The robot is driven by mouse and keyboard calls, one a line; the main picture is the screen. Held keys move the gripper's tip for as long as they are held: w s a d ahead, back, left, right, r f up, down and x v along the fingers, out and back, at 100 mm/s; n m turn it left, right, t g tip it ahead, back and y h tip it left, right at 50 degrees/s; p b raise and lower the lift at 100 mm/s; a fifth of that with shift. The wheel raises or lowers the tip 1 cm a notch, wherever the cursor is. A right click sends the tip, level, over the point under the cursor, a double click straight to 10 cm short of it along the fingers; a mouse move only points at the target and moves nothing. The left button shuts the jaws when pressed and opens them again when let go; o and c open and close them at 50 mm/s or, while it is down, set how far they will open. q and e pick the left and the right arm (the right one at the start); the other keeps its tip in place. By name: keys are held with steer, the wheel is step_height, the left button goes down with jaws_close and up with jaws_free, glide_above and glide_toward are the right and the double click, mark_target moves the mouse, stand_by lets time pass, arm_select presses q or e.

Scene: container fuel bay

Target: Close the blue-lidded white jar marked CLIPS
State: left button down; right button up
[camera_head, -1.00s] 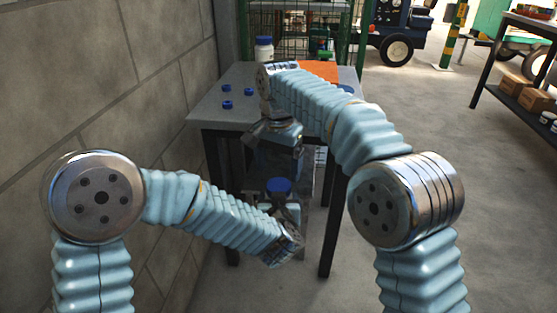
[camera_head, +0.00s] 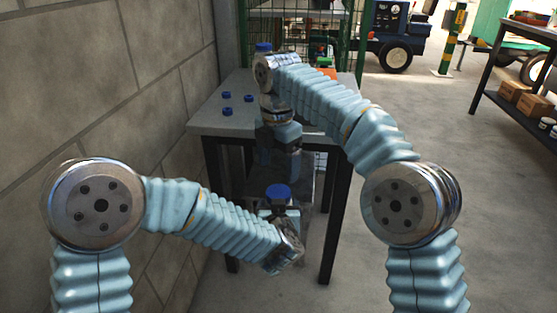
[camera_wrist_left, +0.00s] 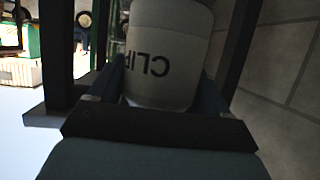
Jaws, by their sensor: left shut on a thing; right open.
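The white jar marked CLIPS (camera_wrist_left: 160,55) fills the middle of the left wrist view, its lettering upside down, between the two fingers of my left gripper. In the head view, its blue lid (camera_head: 278,191) shows at the top of the jar, over my left gripper (camera_head: 281,213), which is shut on the jar in front of the table. I cannot tell whether the lid is fully seated. My right gripper (camera_head: 279,165) points down above the lid, open and apart from it; its fingertips are hard to make out.
A dark-legged grey table (camera_head: 215,118) stands behind the grippers, with several small blue caps (camera_head: 227,94) on its left part. A blue-topped container (camera_head: 263,47) stands at the back, mostly hidden by my right arm. A block wall (camera_head: 100,80) bounds the left; the floor at right is open.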

mark_target(279, 191)
steer(key=n, duration=0.3)
steer(key=shift+r, duration=0.2)
steer(key=shift+f, duration=4.05)
steer(key=c, duration=0.9)
steer(key=o, duration=1)
